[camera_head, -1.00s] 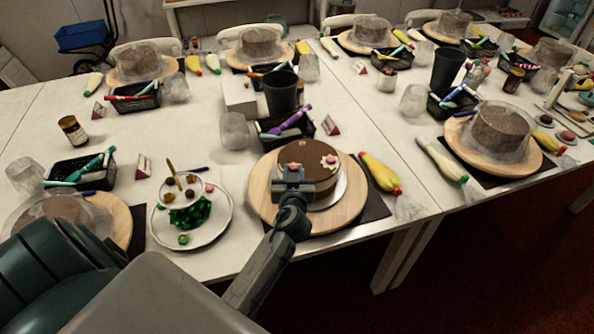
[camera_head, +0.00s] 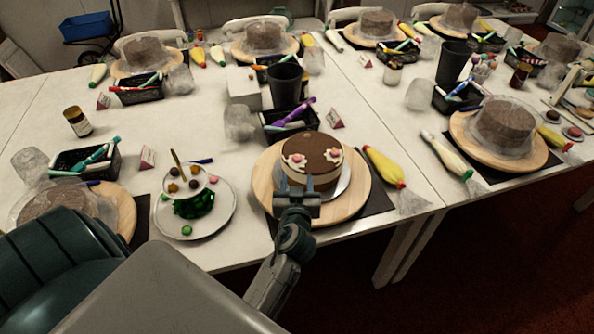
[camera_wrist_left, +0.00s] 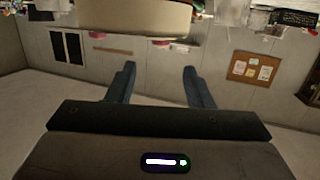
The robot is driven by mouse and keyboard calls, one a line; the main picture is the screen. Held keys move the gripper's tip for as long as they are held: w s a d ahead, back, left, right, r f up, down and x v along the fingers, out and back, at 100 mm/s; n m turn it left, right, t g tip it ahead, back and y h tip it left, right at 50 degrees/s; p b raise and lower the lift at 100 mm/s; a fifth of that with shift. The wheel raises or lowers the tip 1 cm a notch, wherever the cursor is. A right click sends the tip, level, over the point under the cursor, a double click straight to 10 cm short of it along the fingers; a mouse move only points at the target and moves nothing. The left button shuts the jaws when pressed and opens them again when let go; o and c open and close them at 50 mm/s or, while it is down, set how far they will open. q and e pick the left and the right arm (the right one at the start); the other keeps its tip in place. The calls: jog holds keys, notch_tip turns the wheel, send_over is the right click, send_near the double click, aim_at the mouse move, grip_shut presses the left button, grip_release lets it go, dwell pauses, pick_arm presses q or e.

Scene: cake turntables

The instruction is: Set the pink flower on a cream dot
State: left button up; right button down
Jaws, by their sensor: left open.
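A brown-topped cake (camera_head: 315,148) sits on a round wooden turntable (camera_head: 356,200). One pink flower (camera_head: 297,158) lies on a cream dot at the cake's left front, and a second pink flower (camera_head: 332,156) lies on a cream dot at the right. My left gripper (camera_head: 297,187) is open and empty in front of the cake's near side, just below the left flower. In the left wrist view its two fingers (camera_wrist_left: 158,72) are spread with nothing between them, and the pale cake side (camera_wrist_left: 125,18) shows at the top. My right gripper is not in view.
A tiered stand (camera_head: 226,222) with small decorations stands left of the turntable. A piping bag (camera_head: 383,166) lies to the right. A black basket of pens (camera_head: 281,123) and a dark cup (camera_head: 285,84) stand behind the cake. The table's front edge is close.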

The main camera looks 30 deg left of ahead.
pick_arm(q)
jog(key=v, duration=0.4)
